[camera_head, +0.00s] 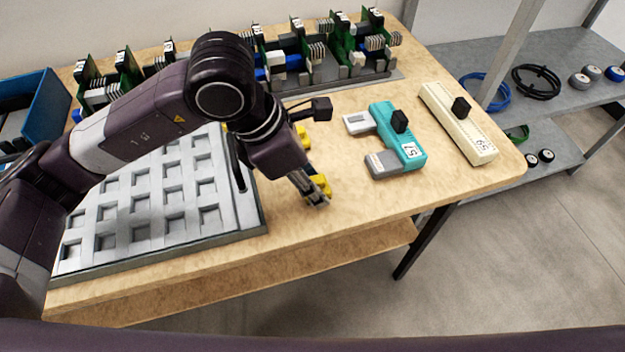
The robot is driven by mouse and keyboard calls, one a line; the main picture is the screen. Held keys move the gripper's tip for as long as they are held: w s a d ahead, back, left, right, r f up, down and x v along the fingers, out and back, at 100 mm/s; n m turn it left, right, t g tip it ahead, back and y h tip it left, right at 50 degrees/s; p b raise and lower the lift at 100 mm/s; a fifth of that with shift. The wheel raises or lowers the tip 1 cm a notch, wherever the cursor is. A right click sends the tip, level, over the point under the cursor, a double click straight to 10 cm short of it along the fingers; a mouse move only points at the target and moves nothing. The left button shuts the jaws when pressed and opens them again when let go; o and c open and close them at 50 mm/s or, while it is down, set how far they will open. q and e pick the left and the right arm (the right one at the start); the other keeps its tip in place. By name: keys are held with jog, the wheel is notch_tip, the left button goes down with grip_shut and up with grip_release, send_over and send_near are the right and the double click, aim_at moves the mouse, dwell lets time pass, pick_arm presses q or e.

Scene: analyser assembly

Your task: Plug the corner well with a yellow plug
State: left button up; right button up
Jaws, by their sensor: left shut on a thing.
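A grey tray (232,232) with rows of square wells lies on the left of the wooden table. My left arm crosses over it and hides part of it. My left gripper (316,198) is low over the table, just right of the tray, and is shut on a yellow plug (321,183). The gripper's fingers partly cover this plug. Another yellow plug (303,137) shows behind the gripper, partly hidden by my arm. The visible wells look empty. My right gripper is not in view.
A teal part (408,148) and a cream block (455,125), each with a black knob, lie to the right. Green circuit boards (340,45) stand along the back. A blue bin (48,98) is at the left. A grey shelf (560,60) stands beyond the table.

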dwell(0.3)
pick_arm(q)
jog(key=o, duration=1.3)
jog(key=shift+o, duration=0.2)
jog(key=v, duration=0.8)
